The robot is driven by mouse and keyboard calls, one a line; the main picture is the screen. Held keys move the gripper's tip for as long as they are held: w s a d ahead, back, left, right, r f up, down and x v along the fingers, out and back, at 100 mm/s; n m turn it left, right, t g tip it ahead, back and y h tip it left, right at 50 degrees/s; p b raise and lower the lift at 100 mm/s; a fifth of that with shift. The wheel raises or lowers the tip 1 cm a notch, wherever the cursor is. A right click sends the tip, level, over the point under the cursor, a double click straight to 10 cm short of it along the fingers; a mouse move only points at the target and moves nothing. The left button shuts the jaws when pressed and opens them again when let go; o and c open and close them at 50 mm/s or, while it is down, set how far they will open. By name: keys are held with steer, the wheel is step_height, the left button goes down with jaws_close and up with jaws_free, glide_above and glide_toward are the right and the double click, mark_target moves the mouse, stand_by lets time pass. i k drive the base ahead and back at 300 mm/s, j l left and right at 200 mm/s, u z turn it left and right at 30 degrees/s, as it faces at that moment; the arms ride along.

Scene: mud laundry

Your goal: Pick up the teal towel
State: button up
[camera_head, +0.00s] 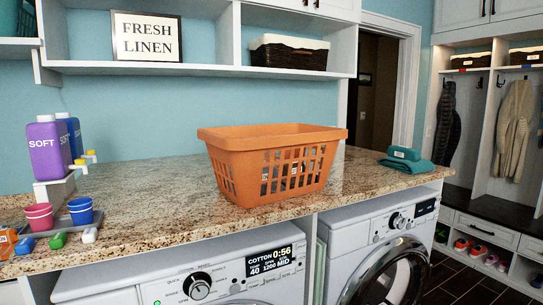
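A teal towel (425,166) lies folded and low on the granite counter, near its right end, to the right of the orange basket. A small teal item (404,153) with a pale label sits on top of it; I cannot tell what it is. My gripper is not in view.
The orange laundry basket (270,135) stands mid-counter, with dark items visible through its slots. Purple (45,150) and blue bottles, cups (80,211) and small coloured items crowd the counter's left end. The granite counter (150,205) is bare between these and the basket. Washers (235,283) stand below.

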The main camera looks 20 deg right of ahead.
mark_target(406, 161)
steer(key=i+l, duration=0.1)
steer(key=l, duration=0.25)
steer(key=i+l, duration=0.1)
steer(key=l, duration=0.3)
steer(key=i+l, duration=0.15)
steer(key=l, duration=0.2)
steer(key=i+l, duration=0.1)
steer(key=l, duration=0.25)
steer(key=i+l, duration=0.1)
steer(key=l, duration=0.25)
steer(key=i+l, duration=0.1)
steer(key=l, duration=0.3)
